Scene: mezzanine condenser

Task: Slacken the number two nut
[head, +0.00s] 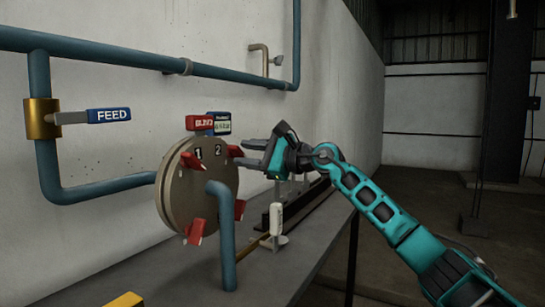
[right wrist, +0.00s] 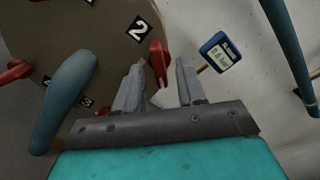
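A round grey-brown cover (head: 172,196) stands upright at the pipe, with red wing nuts around its rim and number labels. The number two nut (head: 234,151) is at its upper right, beside the "2" label. In the right wrist view this red nut (right wrist: 157,62) shows between and just beyond the fingertips, nearer the left one. My right gripper (head: 243,153) is open, coming from the right, its fingertips at the nut. Contact cannot be told. My left gripper is not in view.
A blue pipe (head: 222,235) rises in front of the cover. A FEED valve handle (head: 108,115) is at left. Red and blue tags (head: 200,123) sit above the cover. A white-topped object (head: 276,220) stands on the grey bench (head: 190,270) below my right arm.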

